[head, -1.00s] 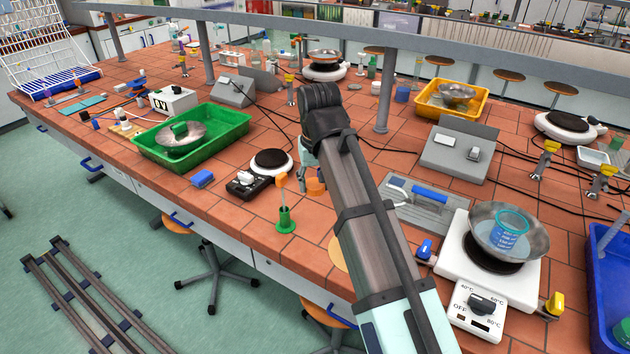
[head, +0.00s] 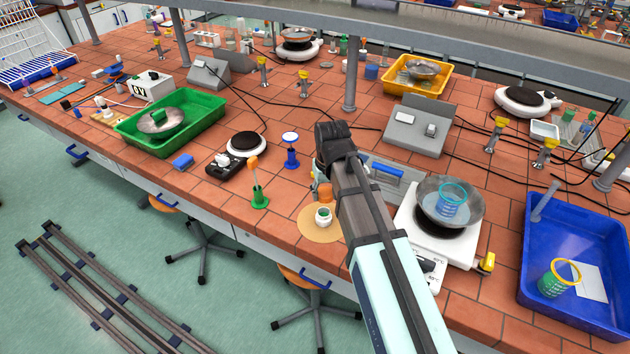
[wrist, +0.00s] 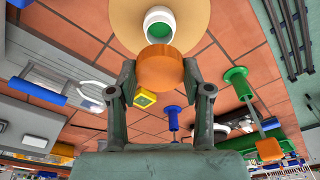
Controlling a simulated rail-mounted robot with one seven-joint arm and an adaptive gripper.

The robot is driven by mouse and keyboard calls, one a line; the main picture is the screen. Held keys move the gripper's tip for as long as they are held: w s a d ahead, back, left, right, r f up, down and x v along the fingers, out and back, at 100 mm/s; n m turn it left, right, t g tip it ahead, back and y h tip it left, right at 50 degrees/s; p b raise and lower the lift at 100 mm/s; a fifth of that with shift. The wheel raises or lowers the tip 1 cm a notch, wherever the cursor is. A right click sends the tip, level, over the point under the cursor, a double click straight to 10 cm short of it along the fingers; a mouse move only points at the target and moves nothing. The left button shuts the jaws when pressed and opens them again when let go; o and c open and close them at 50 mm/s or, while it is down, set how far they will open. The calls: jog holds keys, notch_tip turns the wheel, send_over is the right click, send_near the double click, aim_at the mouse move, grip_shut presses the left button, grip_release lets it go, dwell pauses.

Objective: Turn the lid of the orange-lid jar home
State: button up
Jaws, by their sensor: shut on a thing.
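The orange lid (wrist: 160,72) is between the two fingers of my gripper (wrist: 160,78), which is shut on its sides. In the head view the orange lid (head: 324,192) shows beside my arm, and the fingers are mostly hidden. The jar (head: 323,217) is a small white pot with green inside, open at the top. It stands upright on a round tan mat (head: 306,228). In the wrist view the jar (wrist: 159,23) lies just beyond the lid, apart from it. The lid is off the jar, on its far side in the head view.
A green stand with an orange top (head: 260,197) and a blue stand (head: 291,152) rise left of my arm. A white hotplate (head: 408,225) with a metal bowl (head: 430,207) is close on the right. The bench's front edge runs just before the mat.

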jog(key=shift+w+a, duration=0.1)
jog(key=shift+w, duration=0.2)
jog(key=b, duration=0.3)
send_over(324, 210)
jog(key=s, duration=0.2)
jog(key=shift+f, duration=2.75)
jog(key=shift+f, duration=1.5)
jog(key=o, duration=0.3)
jog(key=shift+c, duration=1.2)
jog(key=shift+f, duration=0.1)
jog(key=shift+s, duration=0.1)
